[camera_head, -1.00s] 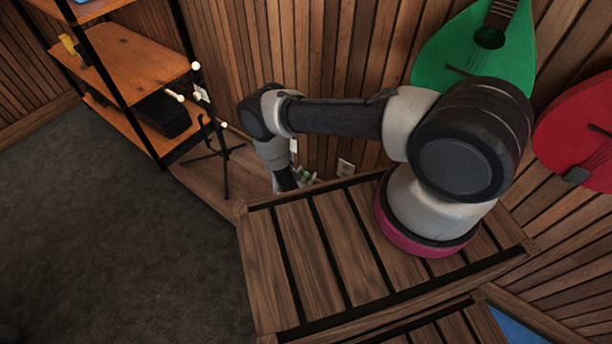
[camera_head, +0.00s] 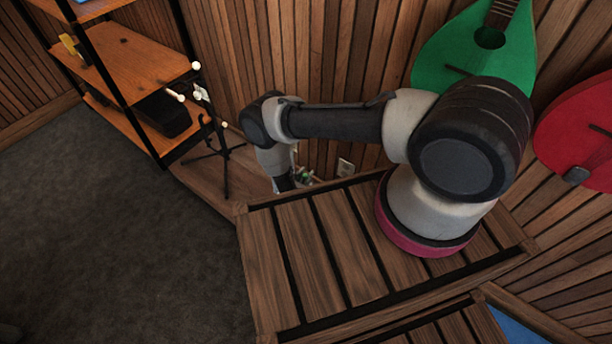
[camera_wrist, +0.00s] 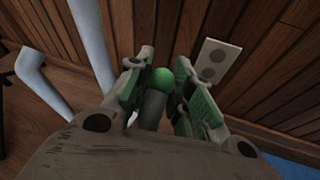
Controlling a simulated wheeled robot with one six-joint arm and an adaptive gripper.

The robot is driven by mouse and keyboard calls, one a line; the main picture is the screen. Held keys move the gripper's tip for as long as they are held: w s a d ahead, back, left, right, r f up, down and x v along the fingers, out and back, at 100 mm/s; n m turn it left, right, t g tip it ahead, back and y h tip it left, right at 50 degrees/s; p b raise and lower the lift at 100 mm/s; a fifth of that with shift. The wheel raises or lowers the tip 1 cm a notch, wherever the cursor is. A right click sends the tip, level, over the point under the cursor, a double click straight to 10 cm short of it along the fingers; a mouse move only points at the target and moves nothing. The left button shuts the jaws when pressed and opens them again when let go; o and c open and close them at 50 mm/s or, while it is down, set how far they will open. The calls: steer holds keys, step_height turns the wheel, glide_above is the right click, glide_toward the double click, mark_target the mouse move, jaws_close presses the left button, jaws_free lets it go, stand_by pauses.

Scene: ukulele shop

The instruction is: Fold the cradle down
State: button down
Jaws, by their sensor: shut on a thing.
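My gripper (camera_wrist: 160,85) has green-padded fingers closed around a grey rod (camera_wrist: 152,108) with a green ball tip (camera_wrist: 163,80). Part of the gripper also shows in the head view (camera_head: 304,176), low behind the far edge of the slatted wooden top. Pale blue-grey tubes (camera_wrist: 92,45) stand left of the gripper in the wrist view. A black stand with white-tipped arms (camera_head: 222,152) stands on a low wooden platform, left of my arm in the head view. I cannot tell which of these parts is the cradle, and the rod's lower end is hidden.
A shelf rack with wooden boards (camera_head: 125,62) stands at the left. A wood-slat wall bears a green instrument (camera_head: 455,45), a red one (camera_head: 575,120) and an outlet plate (camera_wrist: 213,62). The dark floor (camera_head: 110,240) is clear at the left.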

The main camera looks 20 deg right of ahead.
steer(key=shift+n+t+h, duration=0.3)
steer(key=shift+t+h, duration=0.5)
steer(key=shift+t, duration=0.1)
steer(key=shift+s+a, duration=0.7)
steer(key=shift+a, duration=0.25)
steer(key=shift+s+a, duration=0.7)
steer(key=shift+a, duration=0.25)
steer(key=c, duration=1.3)
jaws_free()
steer(key=shift+r, duration=0.1)
steer(key=shift+o, duration=0.2)
step_height(320, 180, up, 10)
